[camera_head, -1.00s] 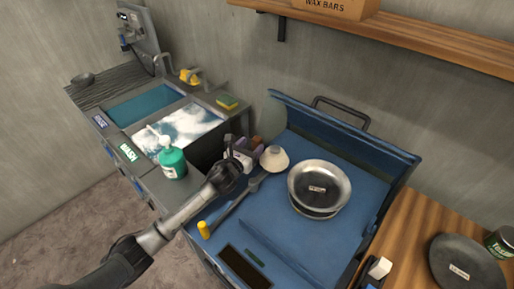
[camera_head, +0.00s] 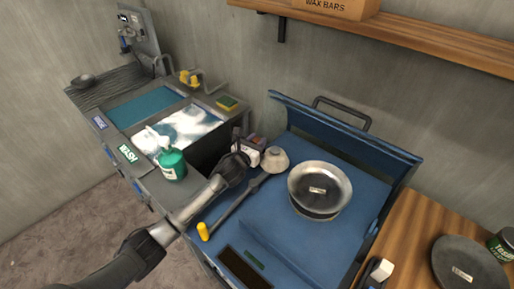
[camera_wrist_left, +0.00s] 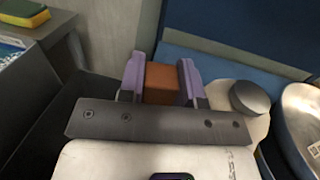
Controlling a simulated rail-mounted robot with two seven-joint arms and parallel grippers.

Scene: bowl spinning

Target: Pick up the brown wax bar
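The brown wax bar (camera_wrist_left: 161,82) lies between the two purple-faced fingers of my left gripper (camera_wrist_left: 160,78) in the left wrist view. I see no clear gap on either side of it, but I cannot tell whether the fingers press on it. In the head view my left gripper (camera_head: 243,150) is at the small group of wax bars (camera_head: 257,143) at the back left of the blue bench. The hand partly hides them. My right gripper is not in view.
A yellow-ended tool (camera_head: 203,231) lies in front. A green bottle (camera_head: 172,163) stands left by the sink. A raised blue edge (camera_head: 340,128) runs behind.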

